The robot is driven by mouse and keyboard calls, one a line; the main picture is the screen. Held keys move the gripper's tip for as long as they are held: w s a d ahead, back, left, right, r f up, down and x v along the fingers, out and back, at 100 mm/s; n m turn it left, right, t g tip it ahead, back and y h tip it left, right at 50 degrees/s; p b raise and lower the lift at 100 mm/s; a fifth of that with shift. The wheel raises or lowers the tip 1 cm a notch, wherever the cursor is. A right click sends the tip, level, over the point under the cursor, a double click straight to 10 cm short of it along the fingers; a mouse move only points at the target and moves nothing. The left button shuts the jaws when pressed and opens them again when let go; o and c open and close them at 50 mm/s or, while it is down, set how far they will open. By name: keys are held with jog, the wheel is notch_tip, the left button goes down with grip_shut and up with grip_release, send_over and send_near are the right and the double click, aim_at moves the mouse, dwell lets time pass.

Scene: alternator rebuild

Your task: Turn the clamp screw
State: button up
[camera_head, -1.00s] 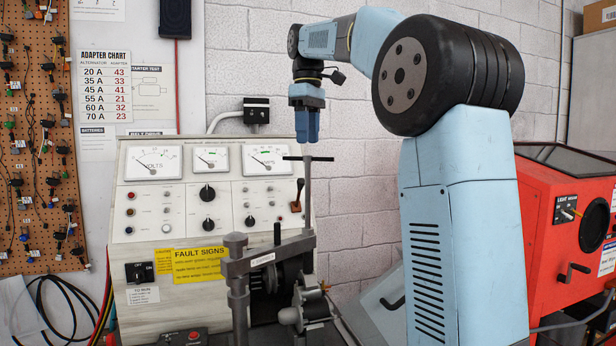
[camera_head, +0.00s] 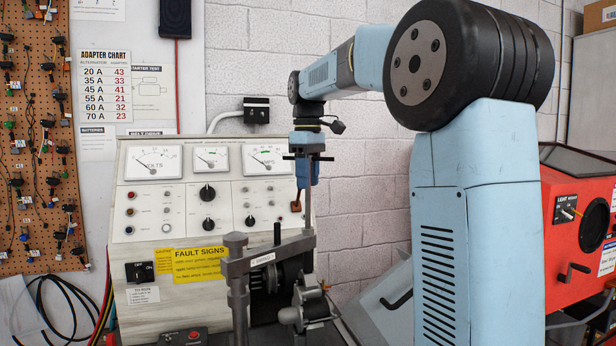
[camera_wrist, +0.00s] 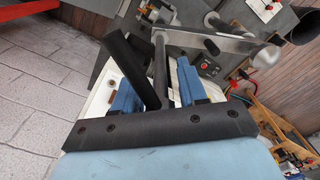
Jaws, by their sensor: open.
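The clamp screw (camera_head: 308,195) is an upright grey rod with a dark T-bar handle (camera_head: 307,157) at its top, rising from the clamp arm (camera_head: 268,257) over the alternator (camera_head: 300,305). In the wrist view, my gripper (camera_wrist: 157,88) is open, with one blue finger on each side of the handle bar (camera_wrist: 132,72) and the screw rod (camera_wrist: 160,68). The bar slants between the fingers. I cannot tell whether either finger touches it.
A test bench (camera_head: 150,215) with meters, knobs and a yellow fault sign stands behind the clamp. A red cabinet (camera_head: 570,265) stands at the right. A pegboard (camera_head: 35,150) with hanging cables is at the left.

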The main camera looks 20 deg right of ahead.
grip_shut()
dwell(1.4)
grip_release()
notch_tip(320, 180, up, 14)
jog(key=shift+f, duration=0.15)
dwell(0.6)
jog(key=shift+o, duration=0.2)
